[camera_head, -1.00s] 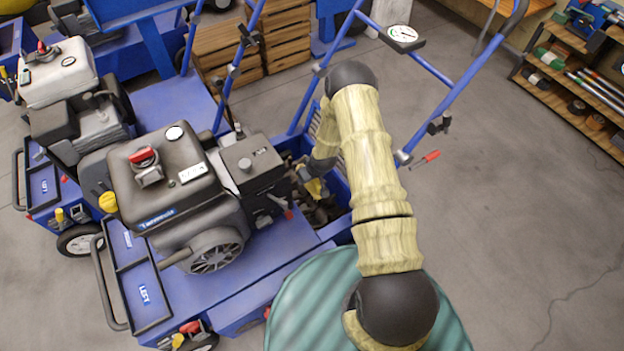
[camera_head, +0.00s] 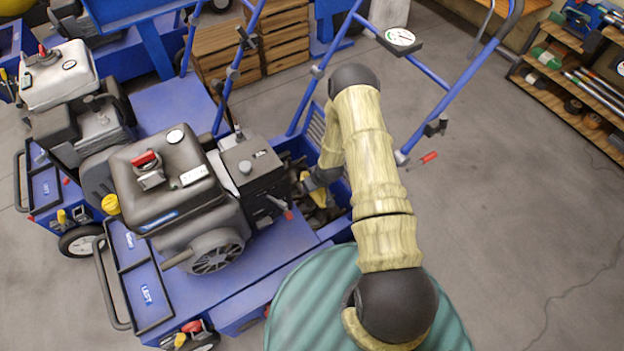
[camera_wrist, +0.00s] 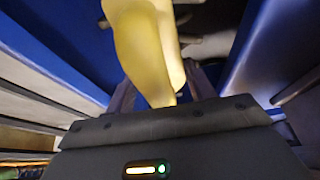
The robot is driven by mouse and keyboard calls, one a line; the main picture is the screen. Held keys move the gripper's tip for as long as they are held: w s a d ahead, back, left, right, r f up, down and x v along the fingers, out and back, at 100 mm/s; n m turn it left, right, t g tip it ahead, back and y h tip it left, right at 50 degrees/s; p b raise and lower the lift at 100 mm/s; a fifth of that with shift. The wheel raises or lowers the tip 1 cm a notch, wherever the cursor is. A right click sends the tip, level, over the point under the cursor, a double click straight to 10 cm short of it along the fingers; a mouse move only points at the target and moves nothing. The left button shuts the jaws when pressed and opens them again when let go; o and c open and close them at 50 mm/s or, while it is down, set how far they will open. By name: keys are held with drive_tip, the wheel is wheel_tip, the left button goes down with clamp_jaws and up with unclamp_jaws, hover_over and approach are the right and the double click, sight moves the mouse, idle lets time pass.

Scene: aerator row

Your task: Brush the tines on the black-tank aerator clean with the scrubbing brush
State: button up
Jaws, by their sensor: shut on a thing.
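The black-tank aerator (camera_head: 160,185) stands in front of me, with a dark engine on a blue deck. Its tines (camera_head: 322,212) show as dark shapes in the open blue bay behind the engine, partly hidden by my arm. My gripper (camera_head: 312,182) reaches down into this bay. It is shut on a yellow thing, likely the scrubbing brush (camera_head: 308,187). In the wrist view the yellow handle (camera_wrist: 148,50) rises between the two fingers (camera_wrist: 160,97), with blue walls on both sides. The bristles are hidden, and I cannot tell whether they touch the tines.
A white-tank aerator (camera_head: 58,75) stands at the left. Blue handlebar tubes (camera_head: 445,100) rise around the bay, close to my arm. Wooden crates (camera_head: 285,40) stand behind, and a tool shelf (camera_head: 580,90) is at the right. The floor (camera_head: 510,210) on the right is open.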

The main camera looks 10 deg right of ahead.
drive_tip(key=shift+s+d+f, duration=0.15)
drive_tip(key=shift+s+d, duration=0.1)
drive_tip(key=shift+s, duration=0.6)
drive_tip(key=shift+w+a+b, duration=0.25)
drive_tip(key=shift+w, duration=0.6)
drive_tip(key=shift+w+a+b, duration=0.3)
drive_tip(key=shift+w, duration=0.55)
drive_tip(key=shift+w+a+b, duration=0.25)
drive_tip(key=shift+w, duration=0.6)
drive_tip(key=shift+s, duration=0.15)
drive_tip(key=shift+s+d+f+p, duration=0.1)
drive_tip(key=shift+s+d+p, duration=0.25)
drive_tip(key=shift+s, duration=0.45)
drive_tip(key=shift+s+d+r+p, duration=0.15)
drive_tip(key=shift+s+p, duration=0.25)
drive_tip(key=shift+s, duration=0.45)
drive_tip(key=shift+s+d+f+p, duration=0.15)
drive_tip(key=shift+s+d+p, duration=0.2)
drive_tip(key=shift+s, duration=0.45)
drive_tip(key=shift+w, duration=0.1)
drive_tip(key=shift+w+a+b, duration=0.3)
drive_tip(key=shift+w, duration=0.55)
drive_tip(key=shift+w+a+b, duration=0.25)
drive_tip(key=shift+w+b, duration=0.1)
drive_tip(key=shift+w, duration=0.45)
drive_tip(key=shift+w+a+b, duration=0.3)
drive_tip(key=shift+w, duration=0.55)
drive_tip(key=shift+c, duration=0.4)
